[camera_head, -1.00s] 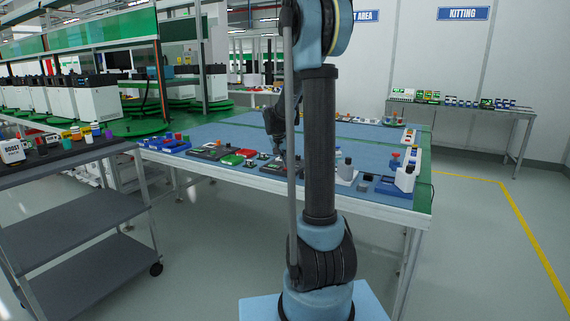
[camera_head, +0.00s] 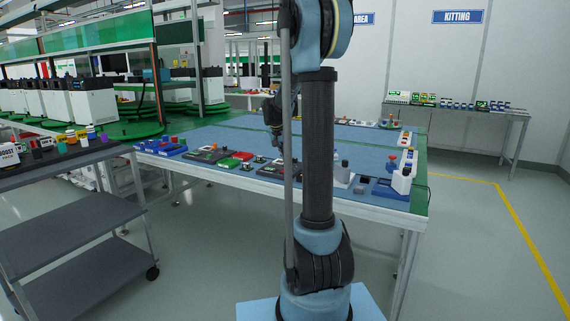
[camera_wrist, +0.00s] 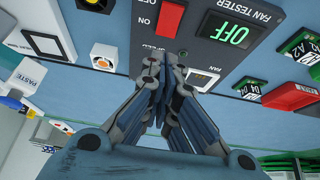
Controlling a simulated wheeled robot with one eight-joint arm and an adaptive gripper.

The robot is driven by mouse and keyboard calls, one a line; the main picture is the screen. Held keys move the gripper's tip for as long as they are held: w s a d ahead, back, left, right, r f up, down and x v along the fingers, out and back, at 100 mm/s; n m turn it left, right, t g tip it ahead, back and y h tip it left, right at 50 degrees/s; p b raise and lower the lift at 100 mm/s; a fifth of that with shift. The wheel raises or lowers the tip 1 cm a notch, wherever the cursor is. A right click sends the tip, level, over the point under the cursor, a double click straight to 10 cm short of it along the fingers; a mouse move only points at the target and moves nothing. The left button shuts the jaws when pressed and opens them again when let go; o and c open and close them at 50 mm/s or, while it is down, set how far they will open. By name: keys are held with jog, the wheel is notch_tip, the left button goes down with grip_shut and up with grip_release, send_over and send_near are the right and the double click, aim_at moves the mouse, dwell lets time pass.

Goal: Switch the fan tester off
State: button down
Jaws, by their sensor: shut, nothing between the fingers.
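The fan tester (camera_wrist: 200,48) is a dark grey panel at the top of the wrist view. Its display (camera_wrist: 230,29) shows OFF in green. A red switch (camera_wrist: 170,18) sits beside the display, with ON/OFF lettering next to it. My gripper (camera_wrist: 165,68) is shut and empty, its fingertips over the panel's near part, below the switch in the picture. I cannot tell whether the tips touch the panel. In the head view my gripper (camera_head: 276,140) hangs over the blue bench (camera_head: 240,136), partly hidden by my own arm.
A grey cart (camera_head: 70,205) stands left of the bench. The floor at right is clear.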

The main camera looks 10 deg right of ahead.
jog(key=s+a+r, duration=0.4)
jog(key=s+r, duration=0.1)
jog(key=r, duration=0.2)
jog(key=shift+a+r, duration=0.15)
jog(key=shift+r, duration=0.05)
jog(key=s+f+n+g+y, duration=0.1)
jog(key=s+f+n, duration=0.15)
jog(key=s, duration=0.95)
jog(key=s+f+n+y, duration=0.1)
jog(key=s+f+n, duration=0.15)
jog(key=s, duration=0.85)
jog(key=s+a+f+n, duration=0.1)
jog(key=s+f, duration=0.5)
jog(key=s, duration=0.2)
jog(key=s+f+n+g+y, duration=0.1)
jog(key=s+f+n, duration=0.1)
jog(key=s+f, duration=0.5)
jog(key=shift+s+a, duration=0.35)
jog(key=shift+s, duration=0.8)
